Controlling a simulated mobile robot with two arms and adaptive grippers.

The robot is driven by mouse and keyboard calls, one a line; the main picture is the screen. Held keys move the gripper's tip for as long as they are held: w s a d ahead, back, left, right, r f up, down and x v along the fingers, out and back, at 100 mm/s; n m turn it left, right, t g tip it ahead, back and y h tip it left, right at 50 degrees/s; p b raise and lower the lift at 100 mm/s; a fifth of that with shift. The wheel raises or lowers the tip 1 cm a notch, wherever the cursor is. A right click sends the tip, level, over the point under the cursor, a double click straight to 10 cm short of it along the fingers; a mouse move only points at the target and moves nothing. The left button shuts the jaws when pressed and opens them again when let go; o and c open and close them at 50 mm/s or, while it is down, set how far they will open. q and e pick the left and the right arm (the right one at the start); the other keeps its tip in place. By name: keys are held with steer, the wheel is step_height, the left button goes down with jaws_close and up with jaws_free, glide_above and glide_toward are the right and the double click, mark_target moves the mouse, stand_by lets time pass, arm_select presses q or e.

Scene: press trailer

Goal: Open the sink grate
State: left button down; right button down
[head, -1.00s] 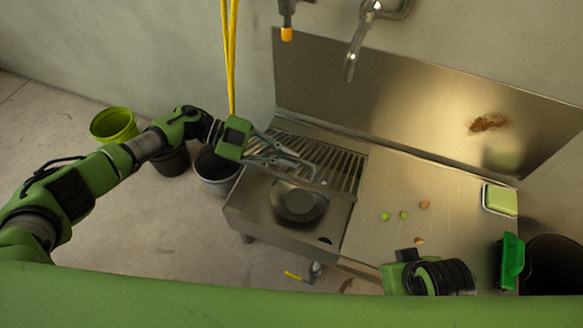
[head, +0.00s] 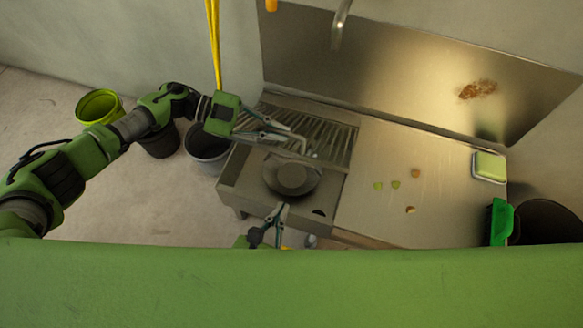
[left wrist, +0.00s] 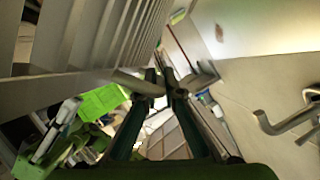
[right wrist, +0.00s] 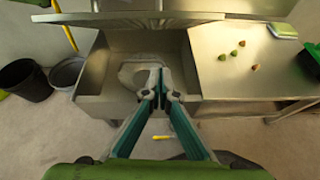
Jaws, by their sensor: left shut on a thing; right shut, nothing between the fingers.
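The sink grate (head: 335,138) is a slatted metal panel at the back of the steel sink (head: 240,190). It is raised on a tilt; the right wrist view shows it nearly edge-on (right wrist: 140,18) above the open basin. My left gripper (head: 303,146) is shut on the grate's front edge; its fingers meet a metal bar in the left wrist view (left wrist: 160,82). The slats fill that view's upper left. My right gripper (head: 281,208) is shut and empty at the sink's front; its closed fingertips (right wrist: 160,85) appear before the basin.
A round metal piece (head: 291,175) lies in the basin. The steel counter (head: 380,160) to the right holds several small scraps and a green sponge (head: 489,166) in a dish. Buckets (head: 207,146) stand left of the sink. A faucet (head: 340,25) hangs above the backsplash.

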mark_target(297, 155)
arm_select(q)
steer(key=shift+w, duration=0.1)
arm_select(e)
steer(key=w+d+n, duration=0.1)
steer(key=w+d, duration=0.1)
steer(key=w, duration=0.9)
steer(key=shift+d+r+t, duration=0.2)
steer(key=shift+d+t, duration=0.1)
steer(key=shift+t, duration=0.1)
steer(key=shift+w+d+r, duration=0.1)
steer(key=shift+w+r, duration=0.2)
steer(key=shift+r, duration=0.2)
steer(key=shift+w+d+r, duration=0.1)
steer(key=shift+w+r, duration=0.15)
steer(key=shift+r, duration=0.25)
steer(key=shift+w, duration=0.1)
